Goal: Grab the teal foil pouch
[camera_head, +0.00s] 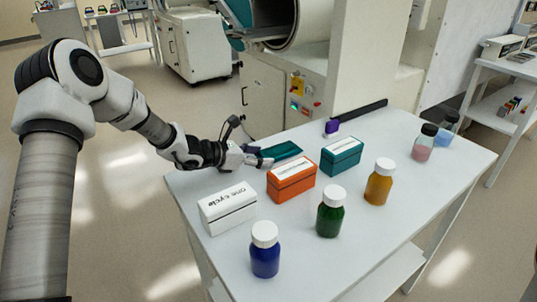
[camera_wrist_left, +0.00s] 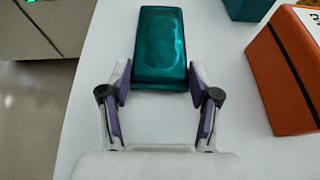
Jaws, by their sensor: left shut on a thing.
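The teal foil pouch (camera_head: 282,150) is at the far left part of the white table, behind the orange box. In the left wrist view the pouch (camera_wrist_left: 160,48) is a shiny teal rectangle pointing away from me. My left gripper (camera_head: 266,158) reaches in from the left, low over the table. In the left wrist view its purple-padded fingers (camera_wrist_left: 160,86) are on both sides of the pouch's near end, shut on it. Whether the pouch is lifted off the table is hard to tell. My right gripper is not in view.
A white box (camera_head: 228,208), an orange box (camera_head: 291,180) and a teal box (camera_head: 341,156) stand in a slanted row beside the gripper. Blue (camera_head: 265,252), green (camera_head: 330,215) and amber (camera_head: 379,185) bottles stand nearer. The table's front right is clear.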

